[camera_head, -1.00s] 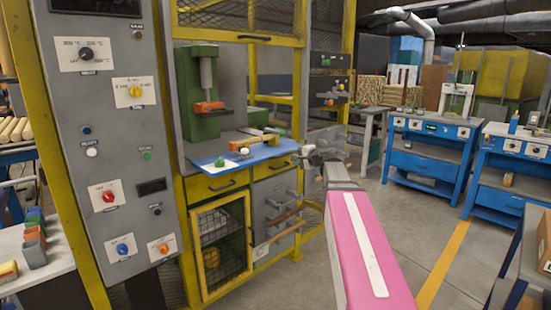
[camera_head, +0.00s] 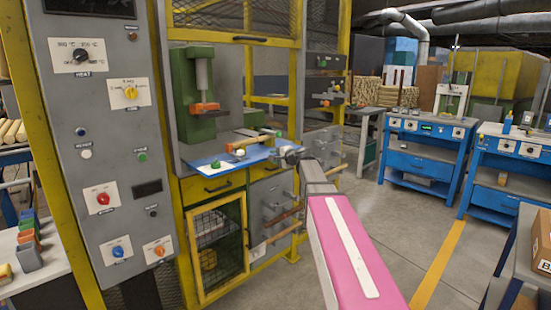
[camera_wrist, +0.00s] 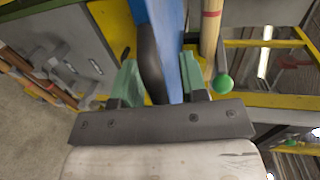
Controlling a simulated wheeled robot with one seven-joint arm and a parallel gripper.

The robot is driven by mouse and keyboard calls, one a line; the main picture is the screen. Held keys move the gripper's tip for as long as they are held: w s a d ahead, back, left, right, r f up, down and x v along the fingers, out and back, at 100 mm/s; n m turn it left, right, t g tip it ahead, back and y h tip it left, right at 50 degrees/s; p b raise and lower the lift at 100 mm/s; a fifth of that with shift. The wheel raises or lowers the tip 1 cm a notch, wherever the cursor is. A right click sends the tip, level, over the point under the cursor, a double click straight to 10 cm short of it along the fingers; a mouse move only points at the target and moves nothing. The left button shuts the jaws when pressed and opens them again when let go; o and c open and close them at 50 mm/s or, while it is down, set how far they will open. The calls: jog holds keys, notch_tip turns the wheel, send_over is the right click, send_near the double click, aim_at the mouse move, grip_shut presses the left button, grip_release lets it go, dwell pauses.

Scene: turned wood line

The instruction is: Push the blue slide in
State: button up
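The blue slide (camera_head: 206,165) is a flat blue plate jutting out of the grey and yellow machine, above a yellow drawer. Its right end lies beside my gripper (camera_head: 291,156). In the wrist view the slide shows as a blue strip (camera_wrist: 168,35) running up between the fingers. A dark curved handle (camera_wrist: 151,65) lies along its left side. My gripper (camera_wrist: 160,75) has its two green fingers apart, one on each side of the handle and strip. Whether either finger touches them is unclear. The arm hides part of the gripper in the head view.
A green press (camera_head: 198,95) with an orange part stands behind the slide. A wooden rod (camera_wrist: 211,35) and a green knob (camera_wrist: 223,83) are close right of the fingers in the wrist view.

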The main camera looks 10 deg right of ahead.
aim_at(253, 150)
grip_shut()
jog(key=r+x, duration=0.1)
jog(key=x, duration=0.6)
jog(key=r+x, duration=0.2)
jog(key=x, duration=0.4)
jog(key=r+x, duration=0.1)
jog(key=x, duration=0.6)
jog(key=shift+x, duration=0.75)
jog(key=shift+r, duration=0.2)
grip_release()
jog(key=shift+s, duration=0.1)
